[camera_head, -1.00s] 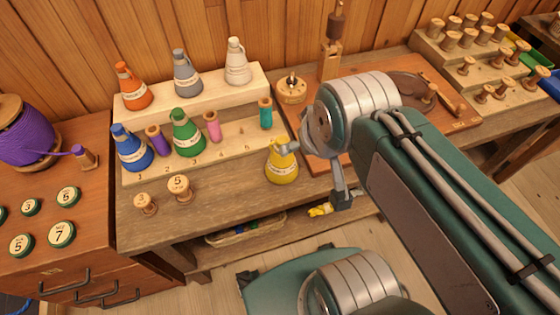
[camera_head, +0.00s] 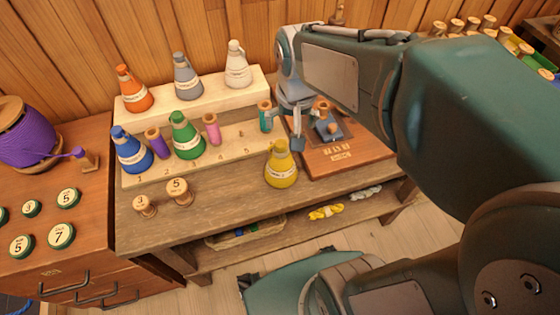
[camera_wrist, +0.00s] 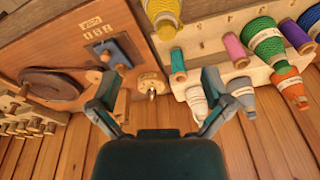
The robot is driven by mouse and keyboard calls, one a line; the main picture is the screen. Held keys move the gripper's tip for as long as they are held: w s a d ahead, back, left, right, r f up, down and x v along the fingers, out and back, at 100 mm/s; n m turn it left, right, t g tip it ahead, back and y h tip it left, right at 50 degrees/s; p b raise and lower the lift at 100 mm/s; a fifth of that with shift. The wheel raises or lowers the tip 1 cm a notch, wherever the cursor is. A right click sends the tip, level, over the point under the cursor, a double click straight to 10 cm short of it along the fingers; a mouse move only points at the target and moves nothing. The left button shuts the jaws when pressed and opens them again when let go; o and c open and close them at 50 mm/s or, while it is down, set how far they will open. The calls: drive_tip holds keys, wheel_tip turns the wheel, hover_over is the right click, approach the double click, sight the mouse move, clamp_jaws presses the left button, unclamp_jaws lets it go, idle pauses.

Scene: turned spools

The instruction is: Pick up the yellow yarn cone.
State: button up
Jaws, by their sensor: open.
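The yellow yarn cone (camera_head: 281,166) stands upright near the front edge of the workbench, right of the lower rack step, with a pale label band. In the wrist view the yellow cone (camera_wrist: 165,18) is at the top edge, partly cut off. My gripper (camera_head: 297,140) is up and to the right of the cone in the head view, close to the teal spool and apart from the cone. In the wrist view my gripper (camera_wrist: 160,78) has its two fingers spread wide with nothing held between them.
A stepped wooden rack (camera_head: 240,148) holds several cones and spools, including a teal spool (camera_head: 265,116) and a pink spool (camera_head: 212,129). A board with a blue device (camera_head: 330,126) lies right of the cone. Two wooden spools (camera_head: 180,192) stand at the left front.

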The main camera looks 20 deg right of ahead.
drive_tip(key=m+g, duration=0.2)
approach(281, 153)
drive_tip(key=shift+w+d+f, duration=0.15)
drive_tip(key=shift+w+f, duration=0.2)
drive_tip(key=shift+w, duration=0.15)
drive_tip(key=shift+w+d+f, duration=0.15)
drive_tip(key=shift+w+f, duration=0.25)
drive_tip(key=shift+w, duration=0.1)
wheel_tip(281, 153, down, 5)
drive_tip(key=shift+d+f, duration=0.1)
drive_tip(key=shift+f, duration=2.8)
drive_tip(key=shift+s, duration=0.1)
drive_tip(key=c, duration=1.1)
